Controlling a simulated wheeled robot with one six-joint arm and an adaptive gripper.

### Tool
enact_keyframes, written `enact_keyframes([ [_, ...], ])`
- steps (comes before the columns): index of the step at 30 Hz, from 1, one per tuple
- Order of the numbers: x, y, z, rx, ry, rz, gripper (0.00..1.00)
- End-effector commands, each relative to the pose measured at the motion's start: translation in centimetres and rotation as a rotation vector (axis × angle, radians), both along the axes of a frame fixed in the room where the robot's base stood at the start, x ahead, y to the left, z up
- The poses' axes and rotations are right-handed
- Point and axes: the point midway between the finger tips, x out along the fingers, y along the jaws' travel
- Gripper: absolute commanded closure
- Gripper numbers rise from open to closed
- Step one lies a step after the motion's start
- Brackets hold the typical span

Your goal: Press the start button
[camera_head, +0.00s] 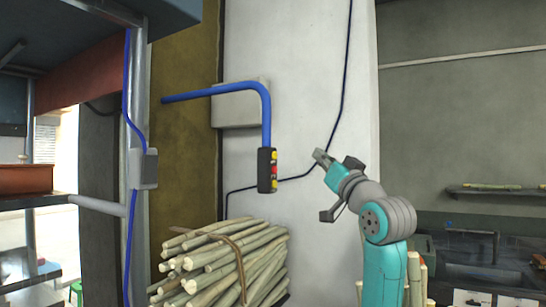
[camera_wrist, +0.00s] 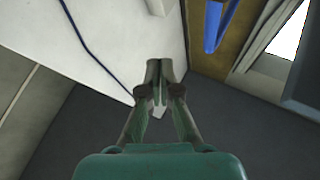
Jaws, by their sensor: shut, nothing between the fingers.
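A small dark control box (camera_head: 267,170) hangs from the lower end of a bent blue pipe (camera_head: 265,105) in the head view. Its front carries yellow and red buttons; which one is the start button I cannot tell. My gripper (camera_head: 320,156) is to the right of the box, a little higher in the picture and apart from it. In the wrist view my gripper (camera_wrist: 160,70) has its fingers together, with nothing between them. The blue pipe also shows at the top of the wrist view (camera_wrist: 220,22); the buttons cannot be made out there.
A grey wall box (camera_head: 238,106) is behind the pipe. A metal frame with shelves (camera_head: 138,120) stands at left. More cane stands beside my arm. A sink (camera_head: 490,285) is at lower right.

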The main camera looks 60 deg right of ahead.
Motion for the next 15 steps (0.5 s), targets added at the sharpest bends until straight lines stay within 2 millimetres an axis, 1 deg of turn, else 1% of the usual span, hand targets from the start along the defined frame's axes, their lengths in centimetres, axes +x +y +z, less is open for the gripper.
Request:
enact_keyframes([
  [11, -0.04, -0.01, 0.13, -0.001, 0.000, -0.001, 1.00],
  [15, 0.48, 0.04, 0.12, -0.001, 0.000, 0.001, 1.00],
])
